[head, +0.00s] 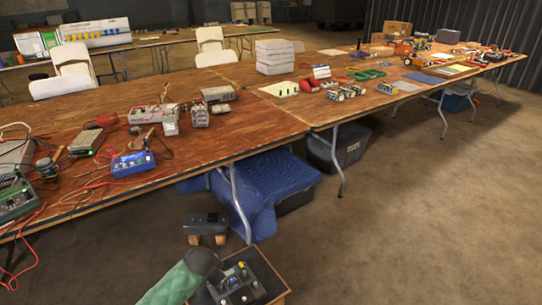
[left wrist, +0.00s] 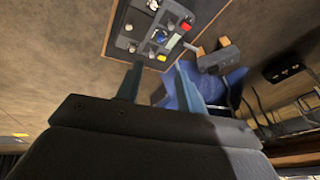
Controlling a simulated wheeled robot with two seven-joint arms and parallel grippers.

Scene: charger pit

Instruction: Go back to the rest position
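My left arm shows at the bottom of the head view as a green link with a grey end, beside a dark device (head: 238,286) with knobs and a yellow button. The device sits on a small wooden stand (head: 277,272). In the left wrist view, my left gripper (left wrist: 160,82) has two blue-grey fingers spread apart with nothing between them. The device's panel (left wrist: 133,38), with silver knobs and red and yellow buttons, lies beyond the fingertips, apart from them. My left fingers cannot be made out in the head view. My right gripper is in neither view.
A long wooden table (head: 250,130) carries meters, wires, white boxes (head: 275,56) and small robots. A dark block on wooden feet (head: 206,225) stands behind the stand. A blue-covered bin (head: 262,180) is under the table. Floor at the right (head: 420,220) is clear.

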